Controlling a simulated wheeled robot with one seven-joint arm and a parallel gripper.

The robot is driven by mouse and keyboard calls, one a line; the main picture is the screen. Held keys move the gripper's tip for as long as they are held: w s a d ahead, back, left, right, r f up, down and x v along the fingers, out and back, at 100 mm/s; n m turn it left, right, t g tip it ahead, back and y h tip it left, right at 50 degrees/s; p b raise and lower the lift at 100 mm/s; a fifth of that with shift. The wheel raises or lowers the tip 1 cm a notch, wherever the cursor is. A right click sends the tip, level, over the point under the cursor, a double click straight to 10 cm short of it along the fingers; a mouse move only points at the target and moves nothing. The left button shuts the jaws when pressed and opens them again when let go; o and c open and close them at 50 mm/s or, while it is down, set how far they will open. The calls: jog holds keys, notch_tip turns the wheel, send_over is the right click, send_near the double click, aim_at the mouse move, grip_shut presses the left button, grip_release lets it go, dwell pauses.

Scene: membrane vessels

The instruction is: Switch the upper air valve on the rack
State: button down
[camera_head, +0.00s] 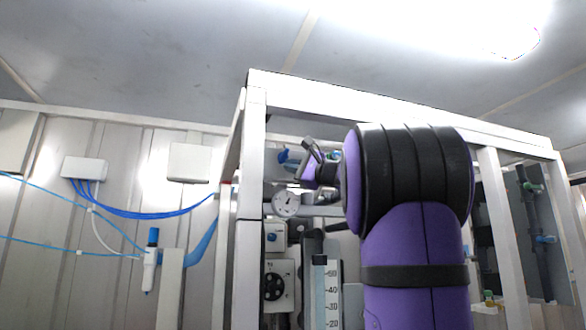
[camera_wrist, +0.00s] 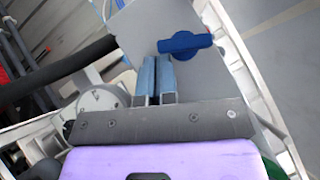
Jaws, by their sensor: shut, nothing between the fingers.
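The upper air valve has a blue handle (camera_head: 288,157), seen at the upper left inside the white rack frame. In the wrist view the blue handle (camera_wrist: 185,42) lies roughly crosswise on a grey plate (camera_wrist: 140,30). My gripper (camera_wrist: 155,62) is shut and empty, its two blue-grey fingers side by side. The fingertips appear just left of and below the handle in the wrist view; I cannot tell whether they touch it. In the head view my gripper (camera_head: 308,146) is small and just right of the handle, partly hidden by my purple arm.
A round gauge (camera_head: 285,203) sits below the valve, with a control box (camera_head: 279,286) and a scaled tube (camera_head: 326,290) lower down. The rack's white frame post (camera_head: 250,200) stands close on the left. A dark hose (camera_wrist: 60,72) runs left of the fingers.

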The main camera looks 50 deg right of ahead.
jog(key=shift+w+a+f+m+t+h, duration=0.1)
jog(key=shift+a+m+t+h, duration=0.1)
jog(key=shift+m+t, duration=0.3)
jog(key=shift+w+a+m+t+h, duration=0.1)
jog(key=shift+a+m+t+h, duration=0.15)
jog(key=shift+m, duration=0.45)
jog(key=shift+w+a+m+t+h, duration=0.35)
jog(key=shift+a+m+t+h, duration=0.15)
jog(key=shift+m, duration=0.25)
jog(key=shift+w+a+m+t+h, duration=0.35)
jog(key=shift+a+m+h, duration=0.15)
jog(key=shift+m, duration=0.25)
jog(key=shift+w+a, duration=0.1)
jog(key=shift+a, duration=0.15)
jog(key=shift+w+a+r, duration=0.1)
jog(key=shift+a+r, duration=0.05)
jog(key=shift+r, duration=0.15)
jog(key=shift+f, duration=0.1)
dwell(0.4)
